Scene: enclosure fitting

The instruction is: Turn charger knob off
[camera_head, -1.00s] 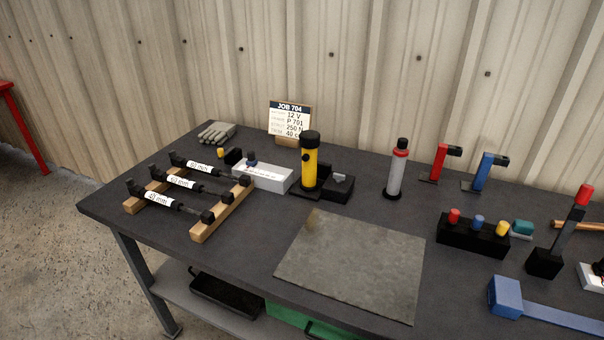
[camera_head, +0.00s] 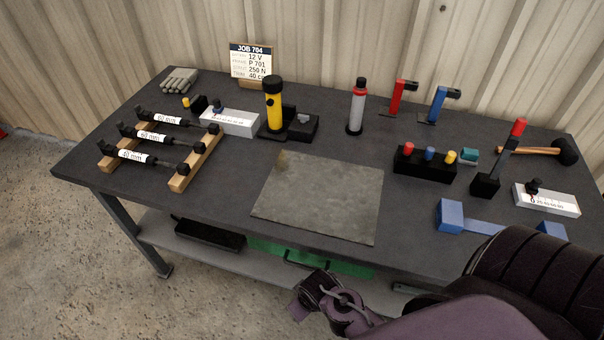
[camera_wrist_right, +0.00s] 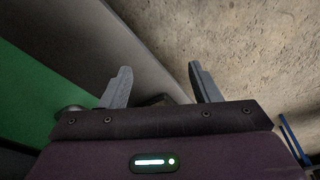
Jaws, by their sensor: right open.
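Several units could carry the charger knob, and I cannot tell which is the charger. A black dock (camera_head: 297,128) beside the yellow torch (camera_head: 274,105) has a small grey piece on top. A white box (camera_head: 229,122) left of the torch carries a dark blue knob (camera_head: 217,106). Another white box (camera_head: 546,200) at the far right carries a black knob (camera_head: 534,187). The knob settings are too small to read. My right gripper (camera_wrist_right: 162,88) is open and empty, with bare floor and the bench's underside beyond its fingers. My right arm enters the head view low at the right, in front of the bench. My left gripper is out of view.
A grey mat (camera_head: 318,197) lies clear mid-bench. Three labelled cylinders rest on wooden racks (camera_head: 196,160) at left. A grey bottle (camera_head: 356,107), red and blue stands, a button block (camera_head: 424,165), a lever (camera_head: 505,160), a hammer (camera_head: 528,150) and a blue tool (camera_head: 485,226) crowd the right.

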